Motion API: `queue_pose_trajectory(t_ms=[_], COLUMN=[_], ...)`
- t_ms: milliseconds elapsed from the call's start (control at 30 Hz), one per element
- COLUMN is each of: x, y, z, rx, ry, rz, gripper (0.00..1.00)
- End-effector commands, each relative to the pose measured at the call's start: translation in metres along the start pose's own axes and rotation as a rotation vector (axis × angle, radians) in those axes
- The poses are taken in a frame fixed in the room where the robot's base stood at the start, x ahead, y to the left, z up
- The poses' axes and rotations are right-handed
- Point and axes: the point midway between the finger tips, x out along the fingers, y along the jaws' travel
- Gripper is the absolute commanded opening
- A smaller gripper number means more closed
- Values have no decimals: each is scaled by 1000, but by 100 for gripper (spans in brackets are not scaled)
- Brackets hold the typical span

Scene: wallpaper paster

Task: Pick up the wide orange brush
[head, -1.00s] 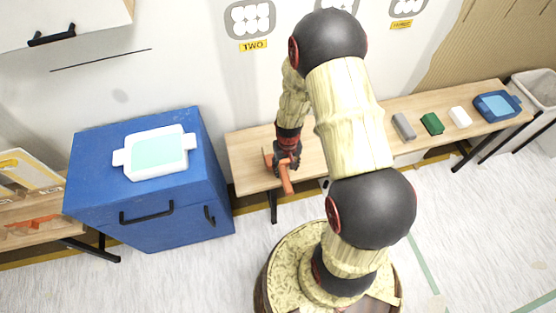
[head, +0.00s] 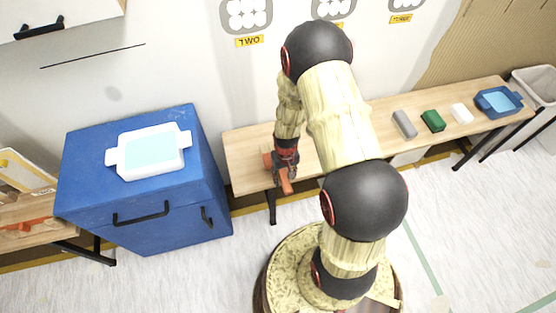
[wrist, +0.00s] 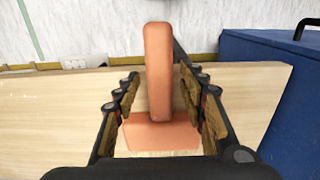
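The wide orange brush (wrist: 158,75) lies on the wooden bench (wrist: 60,110). In the wrist view its handle stands up the middle of the picture and its wide flat head (wrist: 160,134) is nearer to me. My gripper (wrist: 158,80) is open, with one finger on each side of the brush and a visible gap beside the handle on the left. In the head view my gripper (head: 285,163) covers much of the brush (head: 287,186), whose handle sticks out at the bench's front edge.
A blue cabinet (head: 150,215) with a white tray (head: 149,152) stands left of the bench. Farther right on the bench lie a grey block (head: 404,124), a green block (head: 432,121), a white block (head: 461,113) and a blue tray (head: 497,103). The wall is close behind.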

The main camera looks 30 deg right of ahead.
Motion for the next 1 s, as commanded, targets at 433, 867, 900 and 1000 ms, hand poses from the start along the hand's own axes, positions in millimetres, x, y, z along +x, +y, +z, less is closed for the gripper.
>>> queue_pose_trajectory(t_ms=[433,867,900,1000], x=[0,0,-1,-3], y=[0,0,0,0], z=[0,0,0,0], rx=[0,0,0,0], ry=[0,1,1,1], rz=[0,0,0,0], gripper=[14,0,0,0])
